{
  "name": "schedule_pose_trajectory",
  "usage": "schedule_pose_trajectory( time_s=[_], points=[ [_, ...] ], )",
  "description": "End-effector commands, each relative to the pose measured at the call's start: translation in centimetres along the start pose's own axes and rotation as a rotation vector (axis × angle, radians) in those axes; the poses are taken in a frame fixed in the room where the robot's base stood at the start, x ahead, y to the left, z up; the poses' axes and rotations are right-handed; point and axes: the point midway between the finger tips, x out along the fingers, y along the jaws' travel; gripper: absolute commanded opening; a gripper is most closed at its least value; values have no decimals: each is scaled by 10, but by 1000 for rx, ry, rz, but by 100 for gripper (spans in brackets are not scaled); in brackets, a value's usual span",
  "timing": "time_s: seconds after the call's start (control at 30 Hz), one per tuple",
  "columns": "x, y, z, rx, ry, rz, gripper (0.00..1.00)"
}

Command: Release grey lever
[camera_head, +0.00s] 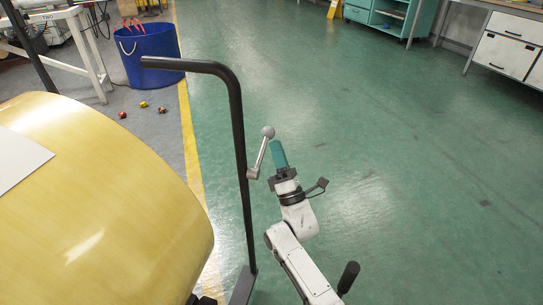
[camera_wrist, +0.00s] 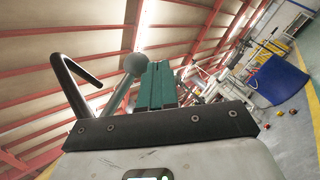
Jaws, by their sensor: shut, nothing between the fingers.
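The grey lever (camera_head: 260,152) is a short metal arm with a round knob on top, leaning up and to the right in the head view. In the wrist view its knob and shaft (camera_wrist: 136,63) show just left of the fingers. My gripper (camera_head: 278,147) has teal fingers pointing up, pressed together and empty, just right of the lever in the head view. The fingers show upright and together in the wrist view (camera_wrist: 156,78). Whether they touch the lever I cannot tell.
A tall black bent bar (camera_head: 239,150) stands just left of the lever, and shows in the wrist view (camera_wrist: 75,90). A large yellow roll (camera_head: 110,190) fills the left. A blue bin (camera_head: 150,50) and small balls lie behind. The green floor at right is clear.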

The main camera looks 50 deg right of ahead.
Motion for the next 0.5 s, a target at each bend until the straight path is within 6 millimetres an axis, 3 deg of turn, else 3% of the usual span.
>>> schedule_pose_trajectory(
  time_s=[0.5],
  points=[
    [21,19,11,1,1,-1,0]
  ],
)
